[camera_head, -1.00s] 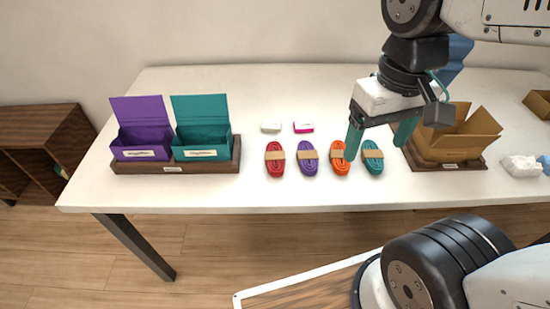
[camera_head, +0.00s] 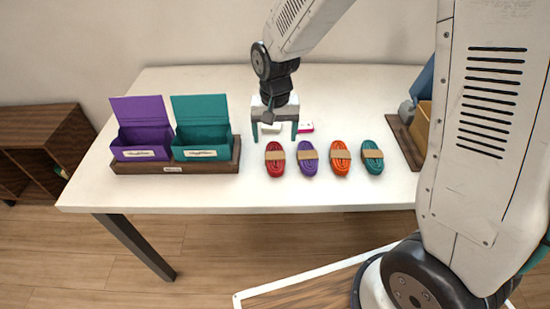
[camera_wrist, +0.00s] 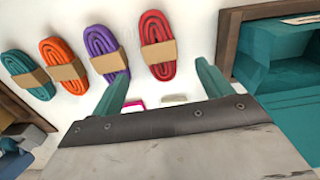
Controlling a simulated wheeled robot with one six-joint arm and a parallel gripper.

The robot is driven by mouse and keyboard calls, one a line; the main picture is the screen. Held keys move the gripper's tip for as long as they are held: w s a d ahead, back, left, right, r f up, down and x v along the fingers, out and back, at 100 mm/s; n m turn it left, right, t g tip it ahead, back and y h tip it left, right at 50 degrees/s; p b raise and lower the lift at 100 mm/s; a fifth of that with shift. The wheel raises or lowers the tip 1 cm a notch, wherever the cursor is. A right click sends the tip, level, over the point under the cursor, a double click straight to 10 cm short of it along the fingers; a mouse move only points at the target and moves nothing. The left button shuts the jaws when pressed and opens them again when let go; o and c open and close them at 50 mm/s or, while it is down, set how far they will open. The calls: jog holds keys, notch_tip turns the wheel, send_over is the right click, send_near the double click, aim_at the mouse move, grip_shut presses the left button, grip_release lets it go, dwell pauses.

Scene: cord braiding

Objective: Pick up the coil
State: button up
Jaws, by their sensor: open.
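Several cord coils with tan paper bands lie in a row on the white table. They are a red coil (camera_head: 275,164), a purple coil (camera_head: 307,164), an orange coil (camera_head: 340,163) and a teal coil (camera_head: 372,162). My gripper (camera_head: 275,138) is open with teal fingers, over the table just behind the red coil. In the wrist view, my gripper (camera_wrist: 165,85) is empty, and the red coil (camera_wrist: 157,38) lies beyond and between its fingertips. The purple coil (camera_wrist: 107,52), orange coil (camera_wrist: 62,62) and teal coil (camera_wrist: 20,68) lie to the left.
A wooden tray (camera_head: 238,160) at left holds an open purple box (camera_head: 143,138) and an open teal box (camera_head: 203,140). A pink-and-white block (camera_head: 306,127) sits behind the coils. My arm mostly hides a cardboard box (camera_head: 422,125) at right. The front of the table is clear.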

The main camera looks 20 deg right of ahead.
aim_at(275, 155)
notch_tip(275, 155, down, 7)
jog(key=shift+f, duration=0.1)
jog(key=c, duration=1.1)
